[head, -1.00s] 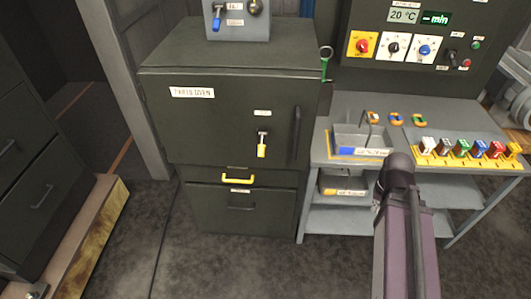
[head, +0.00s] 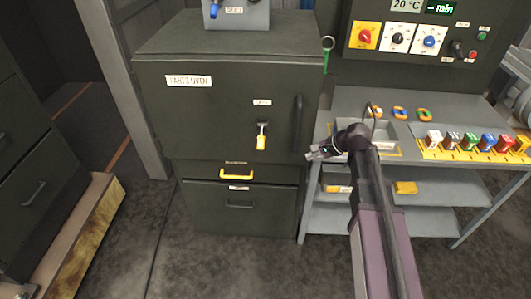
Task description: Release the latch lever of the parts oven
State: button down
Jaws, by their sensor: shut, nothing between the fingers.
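The parts oven (head: 200,120) is a dark green-grey cabinet left of centre, with a white name label on its door. Its latch lever (head: 262,136) has a yellow grip and hangs downward below a small label on the door. A dark vertical door handle (head: 297,124) is to the right of the lever. My gripper (head: 312,154) is shut and empty, pointing left, in front of the right edge of the oven. It is to the right of the lever and slightly lower in the picture, apart from it.
A yellow handle (head: 237,175) and a drawer (head: 240,202) are below the oven door. A grey workbench (head: 350,98) with a tray and coloured parts stands at right under a control panel (head: 405,62). The floor (head: 205,262) in front is clear.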

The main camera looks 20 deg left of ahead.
aim_at(261, 137)
jog(key=w+a+r+m+y+b, duration=0.1)
jog(key=w+a+m+y, duration=0.2)
jog(key=a, duration=0.6)
jog(key=shift+w+r+m+b, duration=0.15)
jog(key=shift+w+m+b, duration=0.1)
jog(key=shift+m+b, duration=0.2)
jog(key=shift+a, duration=0.1)
jog(key=s+b+x, duration=0.1)
jog(key=b+x, duration=0.4)
jog(key=x, duration=0.4)
jog(key=shift+w+a+f, duration=0.2)
jog(key=shift+w+a, duration=0.15)
jog(key=shift+w, duration=0.15)
jog(key=shift+w+d+r, duration=0.1)
jog(key=shift+d, duration=0.15)
